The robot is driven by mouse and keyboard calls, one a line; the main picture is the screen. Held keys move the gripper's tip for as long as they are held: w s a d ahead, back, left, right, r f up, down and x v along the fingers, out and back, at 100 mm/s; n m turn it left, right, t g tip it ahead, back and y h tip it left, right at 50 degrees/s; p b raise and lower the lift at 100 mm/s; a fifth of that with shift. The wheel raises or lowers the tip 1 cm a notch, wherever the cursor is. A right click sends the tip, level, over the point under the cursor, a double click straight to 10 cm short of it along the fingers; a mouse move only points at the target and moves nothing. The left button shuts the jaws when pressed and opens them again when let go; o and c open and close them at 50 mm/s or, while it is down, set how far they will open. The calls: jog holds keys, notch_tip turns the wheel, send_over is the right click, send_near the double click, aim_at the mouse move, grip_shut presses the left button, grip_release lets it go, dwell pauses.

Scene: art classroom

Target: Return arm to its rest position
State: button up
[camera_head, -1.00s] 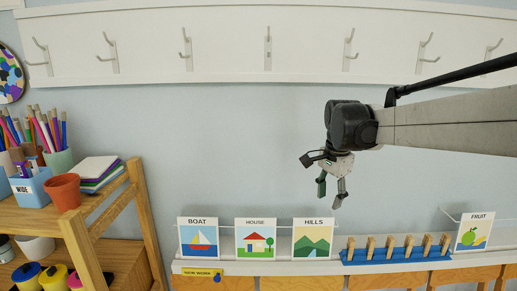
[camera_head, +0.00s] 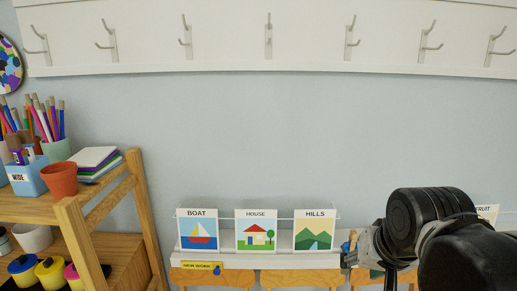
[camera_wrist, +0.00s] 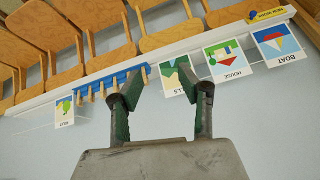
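My arm's dark wrist joint (camera_head: 425,220) fills the lower right of the head view, close to the camera. It covers most of the blue strip with pegs and part of the fruit card. My gripper (camera_wrist: 157,80) shows in the wrist view with its two green-padded fingers spread apart and nothing between them. In the head view my fingers are hard to make out among the dark parts.
The boat card (camera_head: 198,230), house card (camera_head: 256,231) and hills card (camera_head: 314,231) stand on the white ledge. The blue peg strip (camera_wrist: 100,84) and fruit card (camera_wrist: 65,112) show in the wrist view. A wooden shelf (camera_head: 72,240) stands left. Wall hooks (camera_head: 268,38) hang above.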

jog(key=s+f+n+t, duration=0.1)
jog(key=s+f+n, duration=0.1)
jog(key=s+f, duration=0.2)
jog(key=shift+s+f+b, duration=0.2)
jog(key=shift+s+b, duration=0.1)
jog(key=shift+s, duration=0.05)
